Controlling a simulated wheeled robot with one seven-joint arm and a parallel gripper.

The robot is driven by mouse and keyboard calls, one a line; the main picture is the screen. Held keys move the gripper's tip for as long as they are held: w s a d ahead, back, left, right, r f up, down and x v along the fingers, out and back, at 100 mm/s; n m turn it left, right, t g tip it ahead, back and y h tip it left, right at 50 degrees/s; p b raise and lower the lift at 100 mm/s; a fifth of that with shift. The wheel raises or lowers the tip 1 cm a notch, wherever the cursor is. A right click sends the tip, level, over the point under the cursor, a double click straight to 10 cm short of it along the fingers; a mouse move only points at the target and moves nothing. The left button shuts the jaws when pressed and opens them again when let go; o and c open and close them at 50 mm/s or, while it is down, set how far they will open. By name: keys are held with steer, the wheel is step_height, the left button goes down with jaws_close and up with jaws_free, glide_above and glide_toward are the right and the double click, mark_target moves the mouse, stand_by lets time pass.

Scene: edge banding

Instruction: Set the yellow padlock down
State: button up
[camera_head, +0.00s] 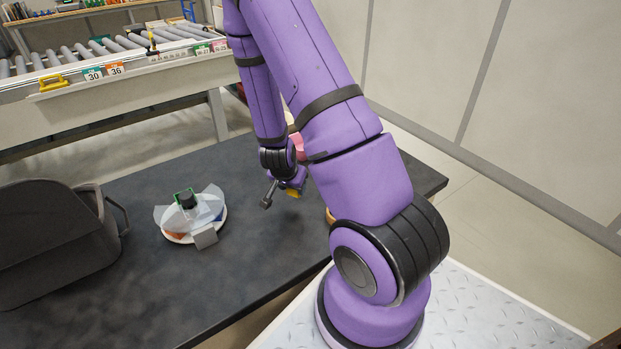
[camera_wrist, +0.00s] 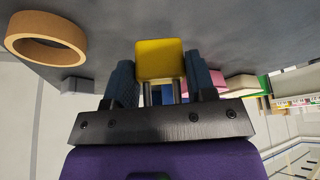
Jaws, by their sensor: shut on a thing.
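The yellow padlock (camera_wrist: 160,60) is between the two dark finger pads of my gripper (camera_wrist: 161,84) in the wrist view. Its yellow body faces the camera and its metal shackle points back towards the palm.
A brown ring (camera_wrist: 46,37) lies on the table, mostly hidden behind my arm in the head view. A white plate (camera_head: 180,238) holding several items and a dark bin (camera_head: 45,245) stand to the left. Pink things (camera_head: 298,144) lie behind my gripper. The table between plate and gripper is clear.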

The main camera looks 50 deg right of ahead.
steer(key=d, duration=0.3)
steer(key=w+d, duration=0.1)
steer(key=d, duration=0.3)
steer(key=d+f, duration=0.1)
steer(key=d, duration=0.2)
steer(key=shift+w+d, duration=0.15)
steer(key=shift+d, duration=0.1)
steer(key=x, duration=0.3)
steer(key=shift+s+f, duration=0.2)
steer(key=shift+f, duration=0.25)
steer(key=shift+f, duration=0.1)
steer(key=o, duration=1)
steer(key=shift+c, duration=0.2)
